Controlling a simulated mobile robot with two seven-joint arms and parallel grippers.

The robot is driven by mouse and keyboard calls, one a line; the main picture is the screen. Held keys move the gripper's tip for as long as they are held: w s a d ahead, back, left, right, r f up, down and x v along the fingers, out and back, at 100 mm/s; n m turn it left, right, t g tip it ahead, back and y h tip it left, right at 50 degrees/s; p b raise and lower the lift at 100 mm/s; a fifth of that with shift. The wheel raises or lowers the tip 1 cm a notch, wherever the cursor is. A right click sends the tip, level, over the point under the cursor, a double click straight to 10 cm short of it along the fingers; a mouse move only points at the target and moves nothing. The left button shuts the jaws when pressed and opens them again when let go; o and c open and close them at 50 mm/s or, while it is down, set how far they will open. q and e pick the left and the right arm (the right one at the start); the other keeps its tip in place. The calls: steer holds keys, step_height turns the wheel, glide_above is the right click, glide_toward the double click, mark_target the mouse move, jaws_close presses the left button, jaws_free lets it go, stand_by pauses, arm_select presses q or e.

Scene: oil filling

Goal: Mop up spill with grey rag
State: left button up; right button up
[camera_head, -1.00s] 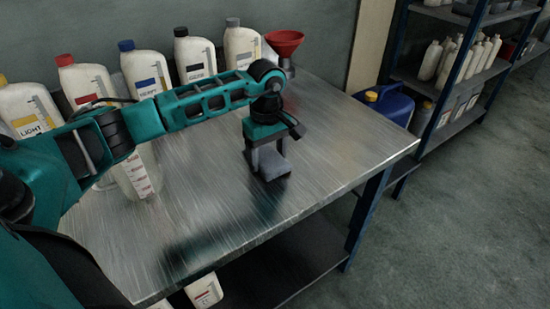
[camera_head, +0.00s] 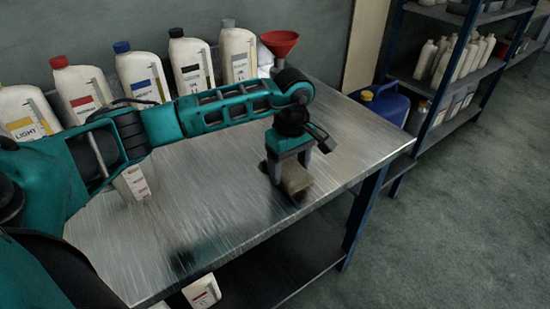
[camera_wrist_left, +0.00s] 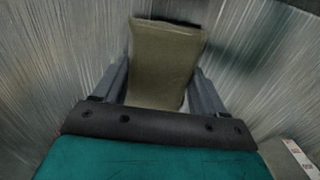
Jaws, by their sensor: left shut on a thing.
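My left gripper (camera_head: 291,172) is shut on the rag (camera_head: 296,182), low over the right part of the metal table (camera_head: 230,205), near its front edge. The rag looks olive-brown now, with a dark lower edge. In the left wrist view the rag (camera_wrist_left: 163,62) sits between the two fingers as a folded block. It looks to be at the tabletop, but I cannot tell for sure that it touches. I can make out no distinct spill. A dark patch near the front edge may be only shadow or reflection. My right gripper is not in view.
Several oil bottles (camera_head: 140,75) line the table's back, with a red funnel (camera_head: 279,43) to their right. A blue can (camera_head: 386,104) stands beyond the right edge. The table's front middle is clear.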

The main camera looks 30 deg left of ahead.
mark_target(259, 156)
arm_select(q)
steer(key=a, duration=0.3)
steer(key=s+a, duration=0.1)
steer(key=a, duration=0.2)
steer(key=s+a+b, duration=0.1)
steer(key=a, duration=0.2)
steer(key=shift+a, duration=0.35)
steer(key=d, duration=1)
steer(key=w+a+b, duration=0.1)
steer(key=a, duration=0.2)
steer(key=w+a+b, duration=0.1)
steer(key=a, duration=0.2)
steer(key=w+a+b, duration=0.1)
steer(key=a, duration=0.2)
steer(key=shift+w+a+f, duration=0.1)
steer(key=shift+w+a, duration=0.05)
steer(key=shift+w, duration=0.2)
steer(key=shift+w+a, duration=0.1)
steer(key=shift+a, duration=0.25)
steer(key=d+p, duration=0.1)
steer(key=d, duration=0.9)
steer(key=shift+s+a, duration=0.35)
steer(key=shift+a, duration=0.5)
steer(key=shift+s+a, duration=0.3)
steer(key=shift+a, duration=0.5)
steer(key=shift+s+a, duration=0.35)
steer(key=shift+a, duration=0.5)
steer(key=shift+p, duration=0.3)
